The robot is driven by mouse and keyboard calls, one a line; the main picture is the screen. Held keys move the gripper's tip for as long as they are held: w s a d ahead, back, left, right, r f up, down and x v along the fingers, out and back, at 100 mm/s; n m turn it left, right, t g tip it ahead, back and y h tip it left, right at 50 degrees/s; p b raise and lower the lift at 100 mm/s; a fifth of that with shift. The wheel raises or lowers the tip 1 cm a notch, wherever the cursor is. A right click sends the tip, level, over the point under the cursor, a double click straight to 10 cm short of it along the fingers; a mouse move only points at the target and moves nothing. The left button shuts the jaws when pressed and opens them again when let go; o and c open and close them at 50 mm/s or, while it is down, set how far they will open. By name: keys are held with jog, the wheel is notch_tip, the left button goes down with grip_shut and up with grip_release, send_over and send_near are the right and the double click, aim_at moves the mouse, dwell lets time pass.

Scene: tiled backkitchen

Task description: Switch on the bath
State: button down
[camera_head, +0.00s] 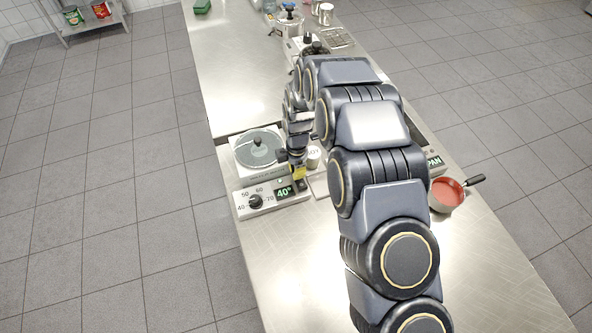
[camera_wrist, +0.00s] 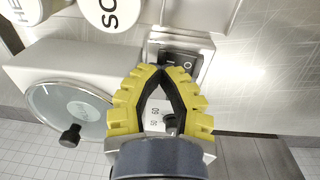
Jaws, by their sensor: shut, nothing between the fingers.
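The bath (camera_head: 240,185) is a pale box with a round glass lid (camera_head: 262,150) and a black lid knob. Its front panel carries a numbered dial (camera_head: 255,201) and a lit green display (camera_head: 284,193) reading 40°. In the wrist view the lid (camera_wrist: 62,105) is at left, and part of the dial panel (camera_wrist: 154,122) shows between my fingers. A dark rocker switch (camera_wrist: 190,66) with a round mark sits in a metal-framed plate. My gripper (camera_wrist: 163,70) is shut and empty, its yellow fingertips at the switch's edge, partly covering it. I cannot tell whether they touch it.
My arm hides much of the steel counter's middle. A red-filled pan (camera_head: 446,194) stands at right by a PAN label (camera_head: 434,161).

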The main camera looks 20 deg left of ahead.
jog(key=shift+w+a+r, duration=0.1)
jog(key=shift+w+r, duration=0.05)
jog(key=shift+r, duration=0.2)
notch_tip(320, 180, up, 14)
jog(key=w+a, duration=0.1)
jog(key=shift+a, duration=0.15)
jog(key=shift+w+f, duration=0.1)
dwell(0.5)
